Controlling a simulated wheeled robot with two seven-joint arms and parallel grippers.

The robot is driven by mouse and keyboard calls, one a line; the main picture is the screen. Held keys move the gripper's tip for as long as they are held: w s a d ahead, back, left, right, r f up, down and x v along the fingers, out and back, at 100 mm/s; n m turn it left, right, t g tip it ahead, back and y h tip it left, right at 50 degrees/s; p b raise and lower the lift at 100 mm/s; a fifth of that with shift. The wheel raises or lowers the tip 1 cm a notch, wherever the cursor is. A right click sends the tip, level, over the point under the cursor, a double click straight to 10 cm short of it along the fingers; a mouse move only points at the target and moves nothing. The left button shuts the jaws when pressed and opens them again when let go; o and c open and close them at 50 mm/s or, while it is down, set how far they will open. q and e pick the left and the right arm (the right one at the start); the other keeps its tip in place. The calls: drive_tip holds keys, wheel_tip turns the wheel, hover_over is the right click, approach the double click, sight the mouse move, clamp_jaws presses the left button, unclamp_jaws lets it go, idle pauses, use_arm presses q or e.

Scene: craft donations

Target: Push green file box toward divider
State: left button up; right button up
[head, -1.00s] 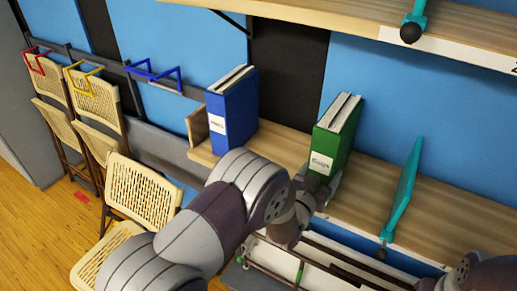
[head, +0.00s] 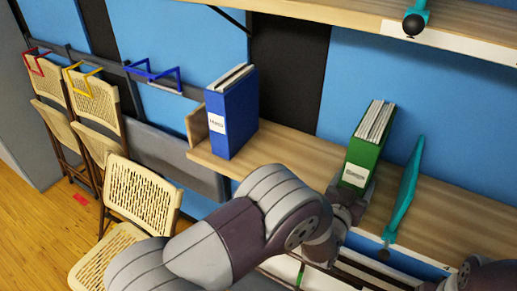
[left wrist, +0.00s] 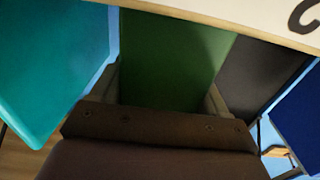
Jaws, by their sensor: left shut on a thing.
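The green file box (head: 368,150) stands on the wooden shelf with its white label facing me. My left gripper (head: 352,190) is shut on its lower front part; the left wrist view shows the green box (left wrist: 172,60) between the two fingers (left wrist: 165,95). The teal divider (head: 406,190) stands just right of the box in the head view, with a narrow gap between their upper parts. The divider (left wrist: 50,70) is at the left in the left wrist view. The box's lower edge is partly hidden by my gripper. My right gripper is out of view.
A blue file box (head: 233,115) stands near the shelf's left end, beside a wooden end panel (head: 197,127). The shelf (head: 290,150) is bare between the two boxes. An upper shelf (head: 340,15) with another teal divider (head: 418,12) overhangs. Folding chairs (head: 140,195) stand at left.

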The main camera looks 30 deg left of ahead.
use_arm(q)
drive_tip(key=shift+s+d+b, duration=0.2)
drive_tip(key=shift+d+b, duration=0.25)
drive_tip(key=shift+d, duration=2)
drive_tip(key=o, duration=0.9)
drive_tip(key=shift+s, duration=0.15)
drive_tip(key=s, duration=0.4)
drive_tip(key=s+p, duration=0.1)
drive_tip(key=s, duration=0.3)
drive_tip(key=s+a+p, duration=0.1)
drive_tip(key=s, duration=0.4)
drive_tip(key=shift+w, duration=0.1)
